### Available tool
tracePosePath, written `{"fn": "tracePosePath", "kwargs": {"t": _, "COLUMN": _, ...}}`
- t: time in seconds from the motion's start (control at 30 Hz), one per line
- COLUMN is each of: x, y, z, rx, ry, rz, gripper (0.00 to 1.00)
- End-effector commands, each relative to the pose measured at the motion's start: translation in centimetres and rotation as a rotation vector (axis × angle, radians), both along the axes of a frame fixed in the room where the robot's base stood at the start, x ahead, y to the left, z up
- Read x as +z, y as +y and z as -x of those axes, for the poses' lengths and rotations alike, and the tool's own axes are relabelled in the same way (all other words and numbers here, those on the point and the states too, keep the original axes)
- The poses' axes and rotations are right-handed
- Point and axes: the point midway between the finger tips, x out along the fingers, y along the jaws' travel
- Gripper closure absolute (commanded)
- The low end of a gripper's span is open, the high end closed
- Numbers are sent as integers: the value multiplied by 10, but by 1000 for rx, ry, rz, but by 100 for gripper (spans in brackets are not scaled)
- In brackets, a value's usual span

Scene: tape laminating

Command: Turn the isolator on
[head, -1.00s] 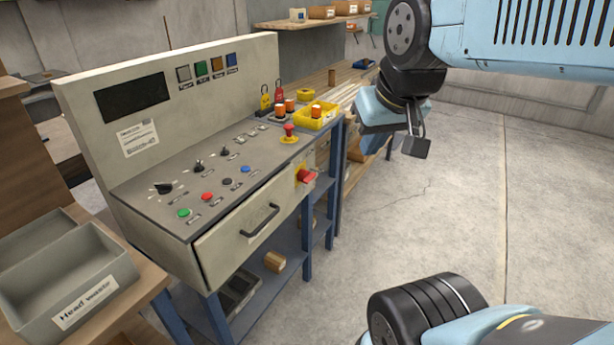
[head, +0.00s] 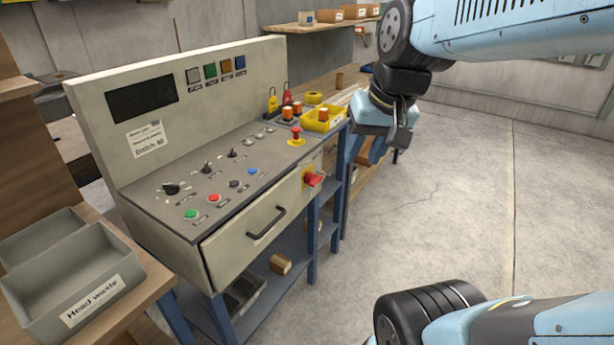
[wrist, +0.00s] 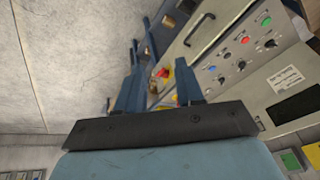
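The isolator (head: 313,178) is a red rotary handle on a yellow plate on the console's right front face, beside the drawer. It also shows in the wrist view (wrist: 165,72), small, beyond and between my fingers. Its exact handle angle is too small to tell. My gripper (head: 372,152) is to the right of the isolator in the head view, apart from it. In the wrist view its two dark blue fingers (wrist: 158,88) stand well apart with nothing held between them.
The console (head: 225,165) carries several buttons and knobs, a red emergency stop (head: 296,132) and a yellow tray (head: 322,119) near the isolator. A black drawer handle (head: 266,222) sticks out left of it. A grey waste bin (head: 80,290) stands at left. The floor (head: 450,220) at right is clear.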

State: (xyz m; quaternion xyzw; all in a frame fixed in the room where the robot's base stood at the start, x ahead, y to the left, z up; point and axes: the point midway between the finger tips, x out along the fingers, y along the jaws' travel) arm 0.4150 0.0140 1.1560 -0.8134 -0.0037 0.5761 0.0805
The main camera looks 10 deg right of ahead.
Motion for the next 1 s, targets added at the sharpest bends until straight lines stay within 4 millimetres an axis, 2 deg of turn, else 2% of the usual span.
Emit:
{"fn": "tracePosePath", "kwargs": {"t": 0.07, "x": -9, "y": 4, "z": -12, "rx": -37, "ry": 67, "rz": -59, "gripper": 55}}
{"fn": "tracePosePath", "kwargs": {"t": 0.6, "x": -64, "y": 28, "z": -90, "rx": -297, "ry": 432, "rz": -490, "gripper": 3}}
{"fn": "tracePosePath", "kwargs": {"t": 1.0, "x": -109, "y": 26, "z": -159, "rx": -522, "ry": 646, "rz": -841, "gripper": 2}}
